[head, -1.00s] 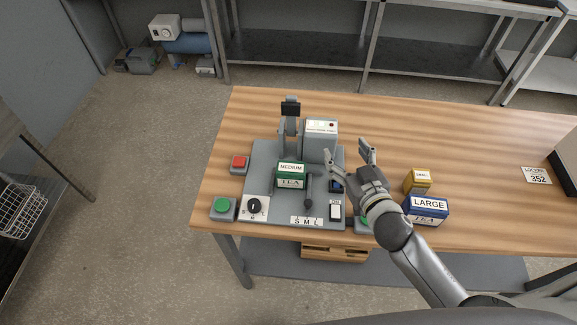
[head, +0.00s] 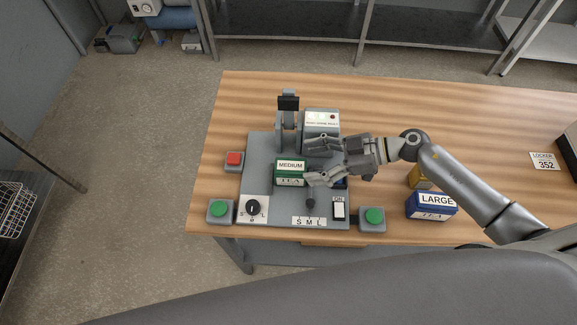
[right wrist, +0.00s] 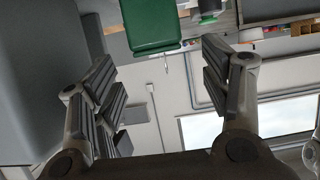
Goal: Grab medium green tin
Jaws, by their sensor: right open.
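The medium green tin (head: 287,170), with a white label, sits on the grey machine (head: 258,185) in the head view. My right gripper (head: 308,161) is open, just right of the tin, with its fingers pointing left toward it. One finger lies toward the back and the other toward the front, its tip overlapping the tin's lower right edge in the picture. In the right wrist view the green tin (right wrist: 152,25) is beyond the spread fingertips, and nothing is between the fingers. I cannot tell whether a finger touches it. My left gripper is not in view.
A large blue tin (head: 431,207) and a small yellow tin (head: 420,176), partly hidden by my arm, stand right of the machine. A red button (head: 234,159), green buttons (head: 219,209) and a dial (head: 253,207) surround it.

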